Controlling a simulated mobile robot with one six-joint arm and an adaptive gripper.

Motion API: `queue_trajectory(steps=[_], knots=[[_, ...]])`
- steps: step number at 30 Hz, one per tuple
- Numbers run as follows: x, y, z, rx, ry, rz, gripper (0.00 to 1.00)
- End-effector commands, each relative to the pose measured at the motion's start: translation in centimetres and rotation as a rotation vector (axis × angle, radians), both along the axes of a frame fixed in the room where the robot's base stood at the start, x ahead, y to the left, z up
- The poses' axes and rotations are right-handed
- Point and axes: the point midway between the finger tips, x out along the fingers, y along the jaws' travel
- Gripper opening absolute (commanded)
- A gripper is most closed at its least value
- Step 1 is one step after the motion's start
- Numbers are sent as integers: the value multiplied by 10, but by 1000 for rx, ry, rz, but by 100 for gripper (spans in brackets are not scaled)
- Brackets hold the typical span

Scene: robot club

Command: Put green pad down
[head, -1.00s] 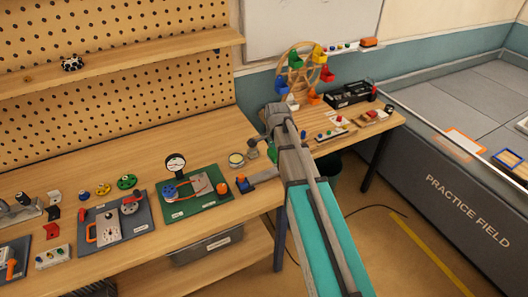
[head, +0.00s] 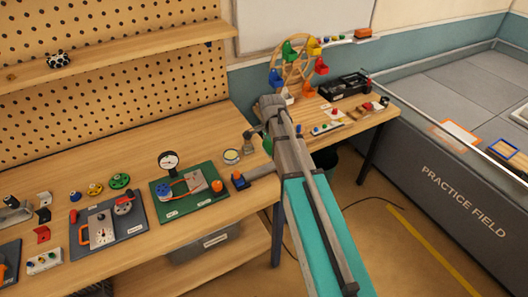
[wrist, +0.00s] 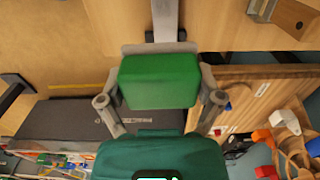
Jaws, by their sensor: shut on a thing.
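The green pad (wrist: 160,80) is a rounded block in the middle of the wrist view. My gripper (wrist: 160,92) is shut on it, with one finger at each side. In the head view my gripper (head: 257,141) is above the right end of the workbench, and a small part of the green pad (head: 267,146) shows beside it. My arm hides the rest. In the wrist view a grey plate and bar show beyond the pad; I cannot tell whether the pad touches them.
The workbench (head: 120,160) holds a green gauge board (head: 188,194), a round tin (head: 231,157) and a grey board (head: 108,225). A side table (head: 350,130) carries a colourful wheel (head: 297,65) and a black toolbox (head: 344,87). The practice field (head: 450,190) is at right.

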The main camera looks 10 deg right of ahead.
Motion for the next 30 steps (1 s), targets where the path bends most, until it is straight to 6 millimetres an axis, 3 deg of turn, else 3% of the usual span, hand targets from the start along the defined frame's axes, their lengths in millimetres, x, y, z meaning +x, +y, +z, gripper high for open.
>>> queue_trajectory(steps=[1,11,21,30], knots=[[13,0,-8,0,0,0,46],[71,0,-34,0,0,1,46],[95,0,-68,0,0,2,46],[106,0,-79,0,0,2,46]])
